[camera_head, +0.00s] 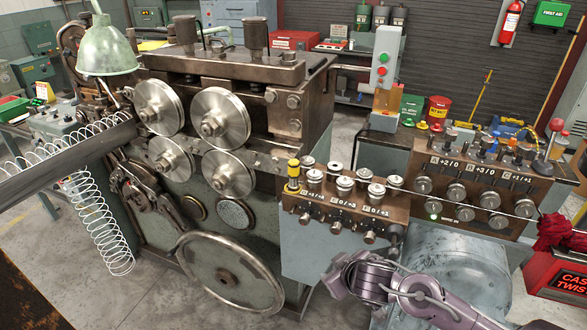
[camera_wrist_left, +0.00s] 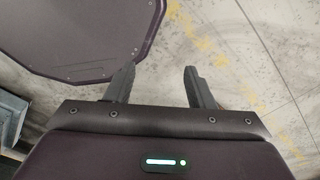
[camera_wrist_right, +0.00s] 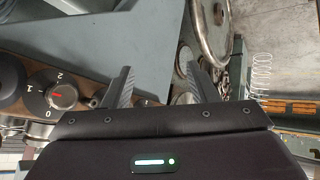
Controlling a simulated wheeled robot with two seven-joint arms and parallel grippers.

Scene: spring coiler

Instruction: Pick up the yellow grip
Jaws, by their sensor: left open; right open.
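The yellow grip (camera_head: 293,169) is a small yellow cap with a dark band. It stands upright at the left end of the straightener block, beside several pale rollers. My right gripper (camera_head: 337,279) is below and to the right of it, in front of the grey housing, and apart from it. In the right wrist view my right gripper (camera_wrist_right: 158,85) is open, with nothing between its fingers. My left gripper (camera_wrist_left: 158,85) is open and empty above the floor in the left wrist view; it is outside the head view. I cannot make out the yellow grip in either wrist view.
The straightener block (camera_head: 336,210) carries knobs along its front. The coiler's large handwheel (camera_head: 228,275) stands to the left. A second roller block (camera_head: 480,190) stands to the right. A numbered dial (camera_wrist_right: 60,95) is close beside my right gripper.

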